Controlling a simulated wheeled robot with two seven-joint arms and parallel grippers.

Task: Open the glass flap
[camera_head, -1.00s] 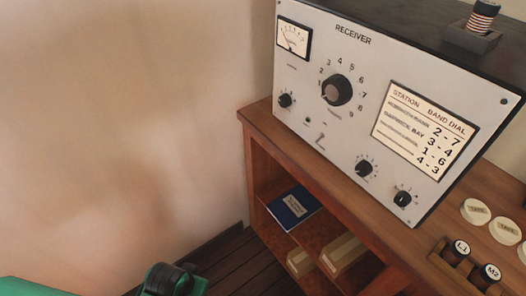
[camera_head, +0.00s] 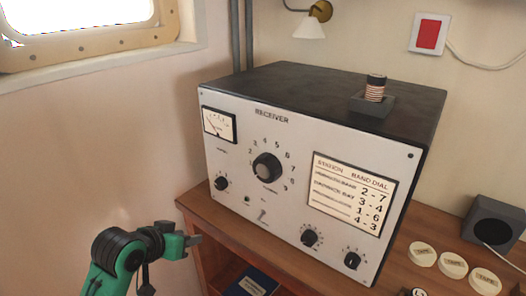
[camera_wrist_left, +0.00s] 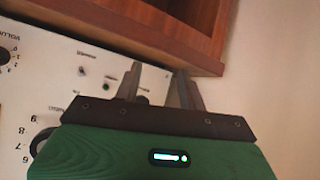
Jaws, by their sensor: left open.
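I cannot single out a glass flap for certain. A white wall box with a red face (camera_head: 431,35) is at the upper right in the head view; whether a clear cover lies over it is too small to tell. My left gripper (camera_head: 196,240) is in front of the lower left of the receiver (camera_head: 240,165), apart from the wall box. In the left wrist view its two fingers (camera_wrist_left: 158,88) are apart with nothing between them. The receiver's panel shows behind the gripper there. My right gripper is out of view.
The receiver stands on a wooden cabinet (camera_head: 190,203). A spool in a dark holder (camera_head: 372,105) sits on its top. Several round tape tins (camera_head: 453,264) and a dark speaker box (camera_head: 493,222) are at the right. A lamp (camera_head: 310,25) hangs above.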

